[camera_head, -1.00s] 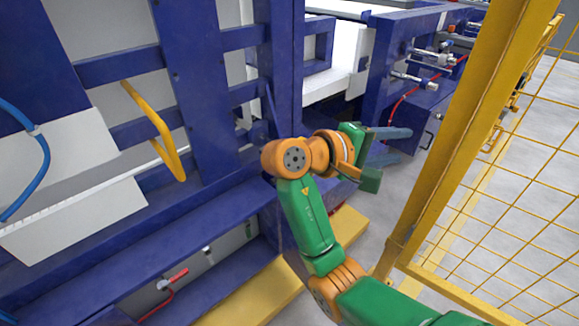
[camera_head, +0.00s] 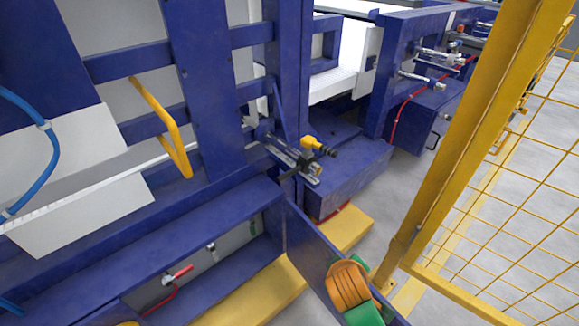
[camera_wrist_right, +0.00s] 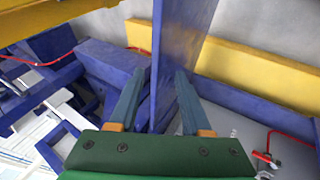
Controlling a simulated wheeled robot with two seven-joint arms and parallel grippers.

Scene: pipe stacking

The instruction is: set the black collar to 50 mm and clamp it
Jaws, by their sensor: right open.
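In the head view a short metal rail (camera_head: 286,155) sticks out from the blue frame. At its end sits a fitting with a yellow part (camera_head: 311,143) and black parts (camera_head: 328,152). I cannot tell which black part is the collar, nor read any scale. My right gripper (camera_wrist_right: 158,76) shows in the wrist view, its two blue-grey fingers apart, one on each side of a blue panel (camera_wrist_right: 177,45). I cannot tell whether they touch it. The fitting is not clear in the wrist view. My left gripper is not in view.
The blue panel (camera_head: 322,250) also shows in the head view, slanting toward the lower right. A yellow fence post (camera_head: 470,130) and mesh stand at right. A yellow bent handle (camera_head: 165,125) is at left. A red-handled valve (camera_head: 177,274) sits low. Grey floor lies beside the fence.

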